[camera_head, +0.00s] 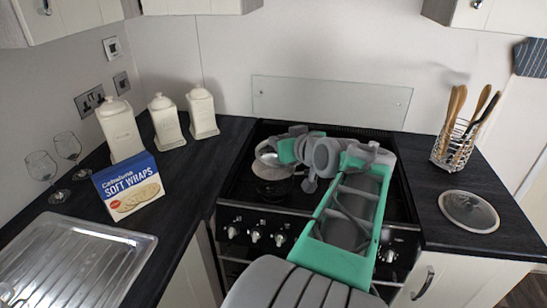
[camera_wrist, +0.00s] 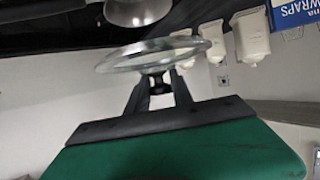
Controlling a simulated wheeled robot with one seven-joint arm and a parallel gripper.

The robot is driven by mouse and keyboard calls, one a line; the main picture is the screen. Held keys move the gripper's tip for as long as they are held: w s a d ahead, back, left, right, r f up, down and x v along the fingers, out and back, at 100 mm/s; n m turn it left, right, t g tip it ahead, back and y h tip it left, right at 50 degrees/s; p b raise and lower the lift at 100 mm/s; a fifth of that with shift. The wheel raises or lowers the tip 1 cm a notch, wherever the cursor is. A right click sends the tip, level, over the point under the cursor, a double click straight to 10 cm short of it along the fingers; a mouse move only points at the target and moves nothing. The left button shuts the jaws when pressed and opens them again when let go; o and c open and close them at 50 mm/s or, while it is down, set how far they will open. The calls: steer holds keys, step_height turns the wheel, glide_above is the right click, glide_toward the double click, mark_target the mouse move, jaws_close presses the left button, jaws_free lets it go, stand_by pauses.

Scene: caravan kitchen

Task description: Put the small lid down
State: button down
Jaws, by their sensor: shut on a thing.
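The small lid (camera_wrist: 150,54) is a clear glass disc with a pale rim and a dark knob. In the wrist view my gripper (camera_wrist: 158,82) is shut on its knob, and the disc sits just beyond the fingertips. A shiny metal pan (camera_wrist: 138,12) shows at the top of that view, close to the lid; I cannot tell whether they touch. In the head view my arm reaches over the stove (camera_head: 258,216) and hides much of it. The pan (camera_head: 266,153) shows there beside my wrist.
Another glass lid (camera_head: 469,211) lies on the right counter, in front of a wire utensil holder (camera_head: 455,146). A soft wraps box (camera_head: 128,188), white canisters (camera_head: 121,133), wine glasses (camera_head: 68,149) and the metal drainer (camera_head: 75,262) stand on the left. A glass splashback (camera_head: 330,101) is behind the stove.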

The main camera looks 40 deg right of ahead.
steer(key=x, duration=0.3)
steer(key=p+x, duration=0.1)
steer(key=x, duration=0.1)
steer(key=shift+w+d+f, duration=0.15)
steer(key=shift+w+d, duration=0.05)
steer(key=shift+d, duration=0.3)
steer(key=w+d+f+p, duration=0.1)
steer(key=w+d+f, duration=0.1)
steer(key=f, duration=0.7)
steer(key=shift+w+f, duration=0.15)
steer(key=shift+w, duration=0.75)
steer(key=c, duration=1.1)
jaws_free()
